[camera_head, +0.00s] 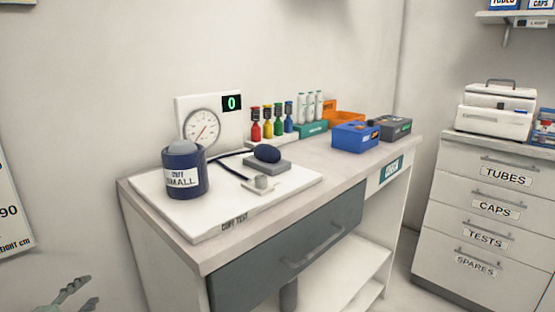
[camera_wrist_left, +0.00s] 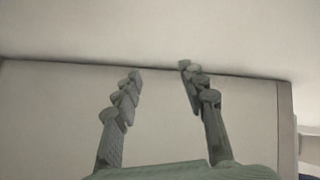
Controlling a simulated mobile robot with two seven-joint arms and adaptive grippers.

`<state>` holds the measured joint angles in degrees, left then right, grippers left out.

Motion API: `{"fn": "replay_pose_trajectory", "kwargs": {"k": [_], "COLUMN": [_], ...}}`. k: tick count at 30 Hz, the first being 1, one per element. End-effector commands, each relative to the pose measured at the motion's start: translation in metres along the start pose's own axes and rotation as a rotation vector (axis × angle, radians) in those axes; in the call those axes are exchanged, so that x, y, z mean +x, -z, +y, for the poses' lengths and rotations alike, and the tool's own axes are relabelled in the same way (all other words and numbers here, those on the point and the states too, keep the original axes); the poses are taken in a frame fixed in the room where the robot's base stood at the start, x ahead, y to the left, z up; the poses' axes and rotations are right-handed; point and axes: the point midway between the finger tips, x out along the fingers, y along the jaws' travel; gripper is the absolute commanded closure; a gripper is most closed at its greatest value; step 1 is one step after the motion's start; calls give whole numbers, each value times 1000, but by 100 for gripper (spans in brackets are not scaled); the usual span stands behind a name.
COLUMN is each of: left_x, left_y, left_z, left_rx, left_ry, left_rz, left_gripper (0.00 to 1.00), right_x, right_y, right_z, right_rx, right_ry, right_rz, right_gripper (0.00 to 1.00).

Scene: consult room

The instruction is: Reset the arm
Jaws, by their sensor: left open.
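My left gripper (camera_head: 82,292) is at the lower left of the head view, in front of the wall and to the left of the desk (camera_head: 150,232). Its two fingers are spread apart with nothing between them. In the left wrist view the open fingers of the left gripper (camera_wrist_left: 160,88) point toward a plain pale surface, and the gap is empty. My right gripper is not in view.
On the desk are a white board (camera_head: 205,228), a dark cuff labelled SMALL (camera_head: 187,188), a dial gauge (camera_head: 203,128), coloured bottles, a blue box (camera_head: 355,137) and a grey box (camera_head: 393,128). A drawer cabinet (camera_head: 490,215) stands right. A wall chart (camera_head: 10,215) hangs left.

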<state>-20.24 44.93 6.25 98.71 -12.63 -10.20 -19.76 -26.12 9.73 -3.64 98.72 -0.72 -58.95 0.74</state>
Motion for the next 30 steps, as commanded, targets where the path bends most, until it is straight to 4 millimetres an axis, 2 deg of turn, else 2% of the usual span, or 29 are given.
{"fn": "replay_pose_trajectory", "kwargs": {"k": [1, 6, 8, 9, 12, 15, 18, 21, 24, 30], "left_x": [-7, -44, -61, -74, -109, -142, -169, -185, -192, -193], "left_y": [-3, 1, 10, 18, 45, 74, 100, 116, 123, 123], "left_z": [42, 167, 208, 235, 295, 340, 369, 385, 392, 393], "left_rx": [-111, -424, -524, -586, -727, -836, -909, -950, -968, -968], "left_ry": [-61, -262, -334, -383, -505, -612, -695, -746, -768, -771], "left_rz": [-69, -298, -374, -425, -546, -650, -727, -774, -795, -798], "left_gripper": [59, 59, 59, 59, 59, 59, 59, 59, 59, 59], "right_x": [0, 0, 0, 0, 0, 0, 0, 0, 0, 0], "right_y": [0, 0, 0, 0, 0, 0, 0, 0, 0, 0], "right_z": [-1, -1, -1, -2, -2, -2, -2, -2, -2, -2], "right_rx": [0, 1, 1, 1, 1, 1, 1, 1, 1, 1], "right_ry": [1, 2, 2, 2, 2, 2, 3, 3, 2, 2], "right_rz": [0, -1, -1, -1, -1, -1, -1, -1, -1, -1], "right_gripper": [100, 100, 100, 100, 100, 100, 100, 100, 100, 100]}}
